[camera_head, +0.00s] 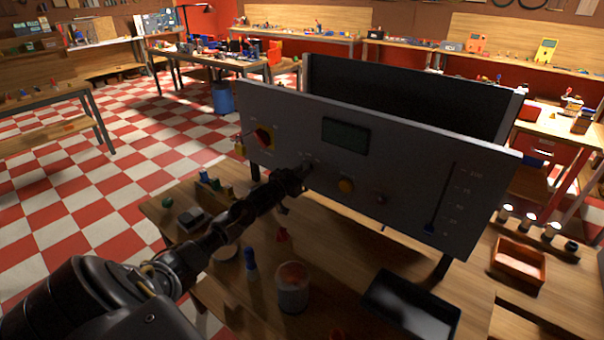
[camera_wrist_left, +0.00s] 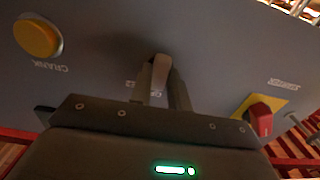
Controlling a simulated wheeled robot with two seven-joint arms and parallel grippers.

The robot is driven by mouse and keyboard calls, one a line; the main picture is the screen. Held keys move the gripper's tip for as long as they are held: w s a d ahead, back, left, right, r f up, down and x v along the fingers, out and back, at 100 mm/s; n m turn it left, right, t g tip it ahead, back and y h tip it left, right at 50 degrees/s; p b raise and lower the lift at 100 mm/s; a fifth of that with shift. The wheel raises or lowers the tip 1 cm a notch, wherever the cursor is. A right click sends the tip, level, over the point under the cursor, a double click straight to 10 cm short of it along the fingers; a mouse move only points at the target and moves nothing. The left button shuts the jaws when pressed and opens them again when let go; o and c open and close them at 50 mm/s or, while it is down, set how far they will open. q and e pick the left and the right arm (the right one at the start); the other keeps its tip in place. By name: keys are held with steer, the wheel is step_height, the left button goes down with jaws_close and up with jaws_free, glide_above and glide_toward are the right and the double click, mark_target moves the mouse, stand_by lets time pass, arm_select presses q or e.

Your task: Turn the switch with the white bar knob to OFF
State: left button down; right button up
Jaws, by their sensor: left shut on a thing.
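The grey control panel (camera_head: 410,185) stands upright on the wooden bench, facing me. My left gripper (camera_head: 303,172) reaches its front face, left of the middle. In the left wrist view the switch's white bar knob (camera_wrist_left: 160,70) sits between the two fingers of my left gripper (camera_wrist_left: 161,92), which is shut on it. The knob looks close to in line with the fingers. Its label is mostly hidden by the fingers, so the marked position cannot be read. In the head view the gripper covers most of the knob. My right gripper is not in view.
A red knob on a yellow plate (camera_head: 264,138) is left on the panel. A round yellow CRANK button (camera_head: 345,186) and a small dark knob (camera_head: 381,197) are to the right, below a display (camera_head: 346,134). A slider (camera_head: 430,228) is far right. A can (camera_head: 292,288) stands in front.

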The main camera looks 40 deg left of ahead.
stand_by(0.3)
arm_select(q)
steer(key=c, duration=1.3)
jaws_free()
steer(key=s+b, duration=0.2)
steer(key=s, duration=0.9)
steer(key=shift+d+b, duration=0.15)
steer(key=shift+b, duration=0.2)
steer(key=shift+w, duration=0.1)
